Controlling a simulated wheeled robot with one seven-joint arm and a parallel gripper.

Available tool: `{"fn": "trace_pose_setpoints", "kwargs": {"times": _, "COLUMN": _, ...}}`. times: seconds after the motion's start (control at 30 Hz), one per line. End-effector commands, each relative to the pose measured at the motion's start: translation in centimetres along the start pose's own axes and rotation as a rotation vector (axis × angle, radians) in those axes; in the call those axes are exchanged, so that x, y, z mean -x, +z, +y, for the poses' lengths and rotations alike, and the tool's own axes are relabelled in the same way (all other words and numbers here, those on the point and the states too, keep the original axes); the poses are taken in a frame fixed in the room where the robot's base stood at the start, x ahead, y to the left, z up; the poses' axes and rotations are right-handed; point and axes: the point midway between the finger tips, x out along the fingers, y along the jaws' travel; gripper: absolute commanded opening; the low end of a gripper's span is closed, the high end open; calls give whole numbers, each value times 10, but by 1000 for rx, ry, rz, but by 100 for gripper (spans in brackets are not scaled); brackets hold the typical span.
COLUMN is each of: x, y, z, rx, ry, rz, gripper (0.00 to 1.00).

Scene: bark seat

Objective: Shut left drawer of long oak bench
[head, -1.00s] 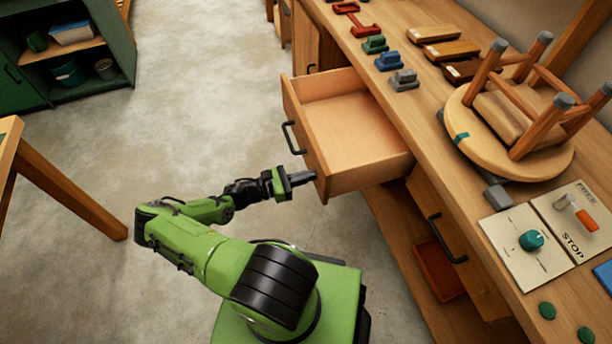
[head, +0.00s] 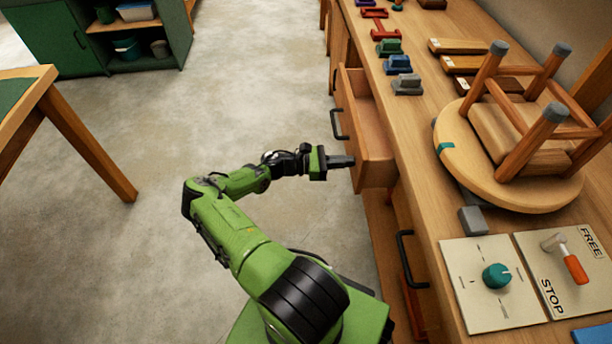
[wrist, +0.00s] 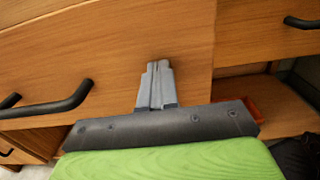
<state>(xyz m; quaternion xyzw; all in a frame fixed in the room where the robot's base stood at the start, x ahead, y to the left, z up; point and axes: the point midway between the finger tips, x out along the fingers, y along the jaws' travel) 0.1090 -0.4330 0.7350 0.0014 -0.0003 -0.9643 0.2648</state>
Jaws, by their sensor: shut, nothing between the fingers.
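The long oak bench (head: 440,190) runs along the right in the head view.
A second drawer handle (head: 407,260) is on the bench nearer me. An upturned stool (head: 520,150), colored blocks (head: 398,64) and a panel with a teal knob (head: 496,275) are on the bench top. A table (head: 60,110) stands left; the floor between is clear.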

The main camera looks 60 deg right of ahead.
Motion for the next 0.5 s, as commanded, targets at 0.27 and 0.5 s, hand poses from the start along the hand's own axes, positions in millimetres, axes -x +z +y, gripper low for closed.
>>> {"fn": "trace_pose_setpoints", "kwargs": {"times": 0.27, "x": -70, "y": 2, "z": 2, "rx": -1, "ry": -5, "rz": -2, "gripper": 0}}
{"fn": "trace_pose_setpoints", "kwargs": {"times": 0.5, "x": -103, "y": 1, "z": 3, "rx": 0, "ry": -2, "rz": 0, "gripper": 0}}
